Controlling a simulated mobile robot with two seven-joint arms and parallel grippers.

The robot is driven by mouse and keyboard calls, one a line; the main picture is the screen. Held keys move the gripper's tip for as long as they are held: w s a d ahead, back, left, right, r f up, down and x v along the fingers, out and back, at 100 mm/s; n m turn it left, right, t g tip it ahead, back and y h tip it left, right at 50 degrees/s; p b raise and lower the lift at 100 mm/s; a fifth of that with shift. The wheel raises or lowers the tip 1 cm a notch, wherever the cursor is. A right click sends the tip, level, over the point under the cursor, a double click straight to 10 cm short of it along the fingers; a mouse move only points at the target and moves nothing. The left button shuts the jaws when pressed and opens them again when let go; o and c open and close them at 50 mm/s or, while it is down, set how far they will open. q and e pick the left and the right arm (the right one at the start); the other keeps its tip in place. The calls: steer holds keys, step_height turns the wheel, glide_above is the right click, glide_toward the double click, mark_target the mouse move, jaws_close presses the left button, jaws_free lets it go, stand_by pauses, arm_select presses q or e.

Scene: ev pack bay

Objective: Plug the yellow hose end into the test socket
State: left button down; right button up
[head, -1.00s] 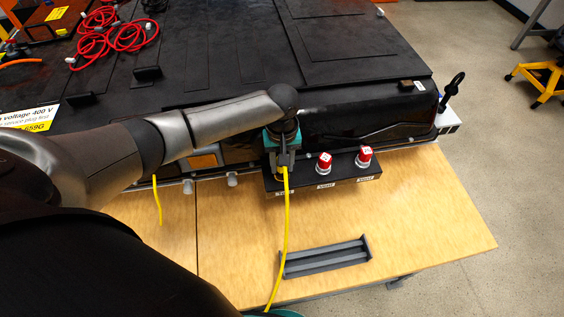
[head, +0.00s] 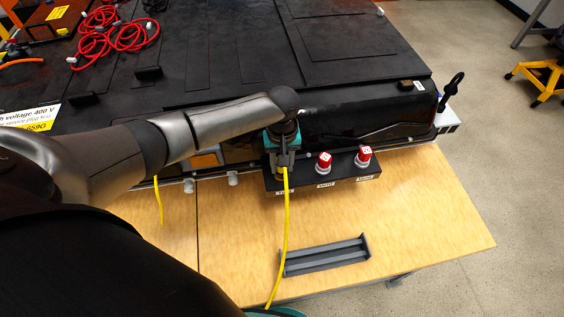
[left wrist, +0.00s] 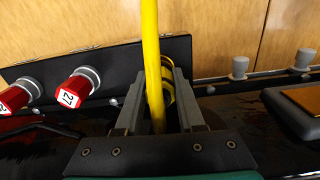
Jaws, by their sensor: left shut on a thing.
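My left gripper (head: 283,160) is shut on the yellow hose end (left wrist: 168,85), which shows yellow and black bands between the fingers in the left wrist view. The yellow hose (head: 286,225) hangs from it across the wooden bench toward the bottom edge. The gripper is at the left end of a black socket block (head: 325,181), above a white label too small to read surely. The socket there is hidden by the gripper and hose end, so I cannot tell whether the end is seated. My right gripper is not in view.
Two red-capped fittings (head: 324,163) stand to the right on the block. A grey slotted rack (head: 326,256) lies on the bench (head: 420,220). The large black battery pack (head: 250,50) fills the back, with a coiled red cable (head: 115,35) on top. The bench's right side is clear.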

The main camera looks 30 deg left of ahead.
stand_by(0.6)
arm_select(q)
steer(key=c, duration=1)
jaws_free()
steer(key=o, duration=1)
steer(key=shift+r, duration=0.15)
